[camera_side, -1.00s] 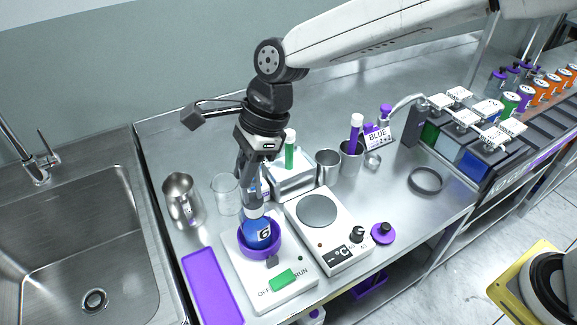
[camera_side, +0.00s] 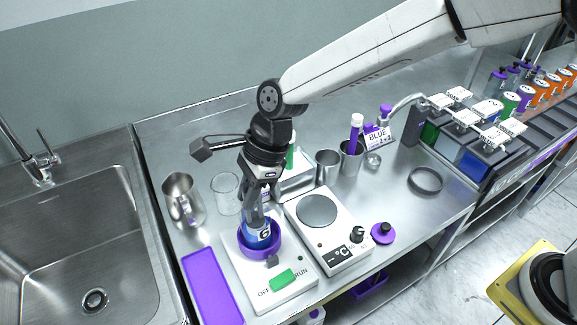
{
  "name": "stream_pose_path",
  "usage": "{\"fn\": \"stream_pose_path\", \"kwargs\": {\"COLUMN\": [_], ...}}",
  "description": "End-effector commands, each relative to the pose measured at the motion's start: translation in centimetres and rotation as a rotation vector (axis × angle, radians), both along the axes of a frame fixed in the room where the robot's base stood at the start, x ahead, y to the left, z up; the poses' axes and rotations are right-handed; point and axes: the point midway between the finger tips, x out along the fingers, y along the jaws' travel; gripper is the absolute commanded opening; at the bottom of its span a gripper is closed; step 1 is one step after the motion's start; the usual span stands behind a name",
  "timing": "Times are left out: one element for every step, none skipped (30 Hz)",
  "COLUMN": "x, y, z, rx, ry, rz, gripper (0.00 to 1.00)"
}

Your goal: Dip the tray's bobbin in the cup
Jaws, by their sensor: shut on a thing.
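My gripper (camera_side: 256,212) points down over the white switch-box device and is shut on the upper part of a blue bottle (camera_side: 257,236) with a white label. The bottle stands in the purple round holder (camera_side: 266,254) on that device; its top is hidden by the fingers. A purple tray (camera_side: 212,290) lies flat at the front left, empty. A whitish tray (camera_side: 297,183) stands behind the gripper, with a green, white-topped stick partly hidden by my wrist. Steel cups (camera_side: 327,167) stand to its right; one (camera_side: 350,163) holds a purple, white-topped stick (camera_side: 355,135). I cannot tell which thing is the bobbin.
A glass beaker (camera_side: 226,192) and a steel pitcher (camera_side: 182,200) stand left of the gripper. A hot plate (camera_side: 328,229) is close on the right. The sink (camera_side: 75,225) is at left.

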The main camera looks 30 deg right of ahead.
Motion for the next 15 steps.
{"fn": "stream_pose_path", "kwargs": {"x": [0.0,0.0,0.0,-0.1,-0.1,0.0,0.0,0.0,0.0,0.0,0.0,0.0,0.0,0.0,0.0], "y": [0.0,0.0,0.0,0.0,0.0,0.0,0.0,0.0,0.0,0.0,0.0,0.0,0.0,0.0,0.0], "z": [-0.3,-0.5,-0.8,-0.9,-1.1,-1.3,-1.5,-1.6,-1.8,-2.0,-2.2,-2.4,-2.5,-2.6,-2.8], "rx": [-0.001,-0.001,-0.002,-0.002,-0.002,-0.001,-0.001,-0.001,0.000,-0.001,-0.001,-0.001,-0.001,-0.001,-0.001], "ry": [0.001,0.002,0.002,0.002,0.002,0.002,0.003,0.002,0.001,0.002,0.002,0.002,0.002,0.002,0.002], "rz": [0.000,0.001,0.001,0.001,0.000,0.000,-0.001,-0.001,-0.001,0.000,0.000,0.001,0.001,0.001,0.000], "gripper": [0.00,0.00,0.00,0.00,0.00,0.00,0.00,0.00,0.00,0.00,0.00,0.00,0.00,0.00,0.00]}}
